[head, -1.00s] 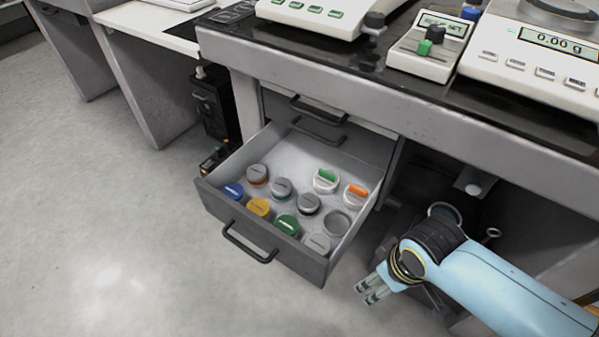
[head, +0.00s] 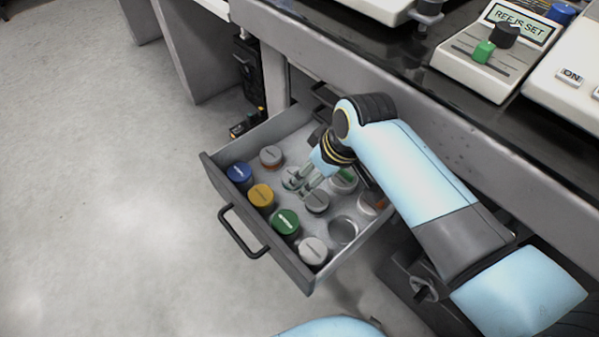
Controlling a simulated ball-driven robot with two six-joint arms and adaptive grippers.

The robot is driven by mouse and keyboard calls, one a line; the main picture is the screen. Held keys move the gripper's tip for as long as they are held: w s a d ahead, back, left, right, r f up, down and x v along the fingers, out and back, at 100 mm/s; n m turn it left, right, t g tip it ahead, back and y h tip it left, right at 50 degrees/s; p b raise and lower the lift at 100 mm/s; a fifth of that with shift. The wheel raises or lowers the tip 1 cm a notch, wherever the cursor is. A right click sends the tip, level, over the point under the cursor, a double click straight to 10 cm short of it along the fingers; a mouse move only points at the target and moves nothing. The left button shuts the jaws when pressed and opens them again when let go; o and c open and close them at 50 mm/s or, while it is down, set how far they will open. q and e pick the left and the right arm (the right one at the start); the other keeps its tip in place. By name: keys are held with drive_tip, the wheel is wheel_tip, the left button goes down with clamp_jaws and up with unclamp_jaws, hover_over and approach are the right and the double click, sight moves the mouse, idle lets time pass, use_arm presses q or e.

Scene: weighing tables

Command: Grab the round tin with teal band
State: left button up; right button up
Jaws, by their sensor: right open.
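The open drawer (head: 208,172) holds several round tins. The grey-lidded tin (head: 290,178) in its middle row is partly covered by my right gripper's fingers; its side looks faintly teal, but the band is hard to make out. My right gripper (head: 299,189) is open and points down over this tin, with its fingertips at or just above the lid. I cannot tell whether they touch it. My left gripper is not in view.
Close by stand a grey tin with a copper band (head: 271,156), a grey-lidded tin (head: 316,201), and blue (head: 239,173), yellow (head: 261,196) and green (head: 286,222) lidded tins. The table edge (head: 400,105) overhangs the drawer's back. The floor at left is clear.

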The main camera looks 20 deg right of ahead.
sight(293, 175)
drive_tip(key=shift+n, duration=0.4)
drive_tip(key=w+a+f+b, duration=0.1)
drive_tip(key=w, duration=0.1)
drive_tip(key=w+a+f+b, duration=0.1)
drive_tip(key=w+f, duration=0.1)
drive_tip(key=shift+a+f, duration=0.1)
drive_tip(key=shift+f, duration=0.05)
drive_tip(key=b+x, duration=0.2)
drive_tip(key=x, duration=0.2)
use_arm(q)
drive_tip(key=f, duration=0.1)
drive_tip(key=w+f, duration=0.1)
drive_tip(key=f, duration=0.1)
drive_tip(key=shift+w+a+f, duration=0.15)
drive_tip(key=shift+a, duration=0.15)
use_arm(e)
drive_tip(key=shift+w, duration=0.1)
drive_tip(key=c, duration=1.3)
